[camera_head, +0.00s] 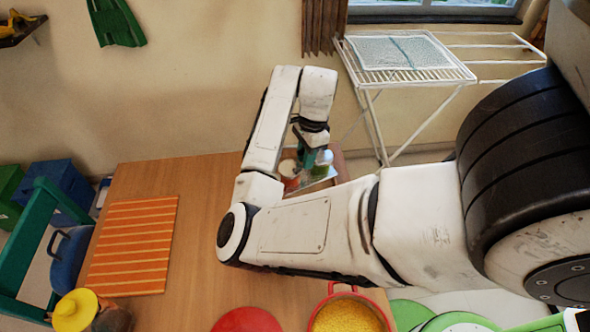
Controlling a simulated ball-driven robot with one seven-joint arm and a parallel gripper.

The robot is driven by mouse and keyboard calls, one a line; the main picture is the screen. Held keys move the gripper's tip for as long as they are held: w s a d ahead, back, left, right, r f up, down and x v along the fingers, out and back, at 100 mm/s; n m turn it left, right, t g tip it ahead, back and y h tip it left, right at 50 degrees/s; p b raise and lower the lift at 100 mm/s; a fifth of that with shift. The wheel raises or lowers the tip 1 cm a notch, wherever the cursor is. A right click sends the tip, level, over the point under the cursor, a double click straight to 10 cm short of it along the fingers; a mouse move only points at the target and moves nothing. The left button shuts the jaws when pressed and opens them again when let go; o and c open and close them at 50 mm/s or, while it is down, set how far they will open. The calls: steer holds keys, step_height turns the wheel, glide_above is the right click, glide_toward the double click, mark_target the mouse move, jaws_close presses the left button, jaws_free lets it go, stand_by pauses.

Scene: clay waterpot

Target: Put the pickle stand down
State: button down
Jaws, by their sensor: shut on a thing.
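The pickle stand (330,174) is at the far right corner of the wooden table (200,180). It shows as a pale tray-like base with small orange, white and green parts on it. My gripper (312,157) points down from above and is shut on the stand at its upper middle. My fingers and arm links hide much of the stand. I cannot tell whether its base touches the table top or hangs a little above it.
An orange striped mat (133,245) lies on the table's left. A red pot with yellow contents (347,314) and a red round thing (246,320) are at the near edge. A white drying rack (405,75) stands behind the table. The table's middle is bare.

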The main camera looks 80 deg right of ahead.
mark_target(296, 167)
steer(key=w+f, duration=0.1)
steer(key=w+d+f, duration=0.1)
steer(key=w+f, duration=0.1)
steer(key=f, duration=0.1)
steer(key=shift+d, duration=0.3)
steer(key=shift+w+f+p, duration=0.1)
steer(key=shift+f+p, duration=0.5)
steer(key=shift+f, duration=1.05)
steer(key=shift+f, duration=0.15)
steer(key=c, duration=1)
jaws_free()
step_height(296, 167, up, 12)
steer(key=s+d+b, duration=0.1)
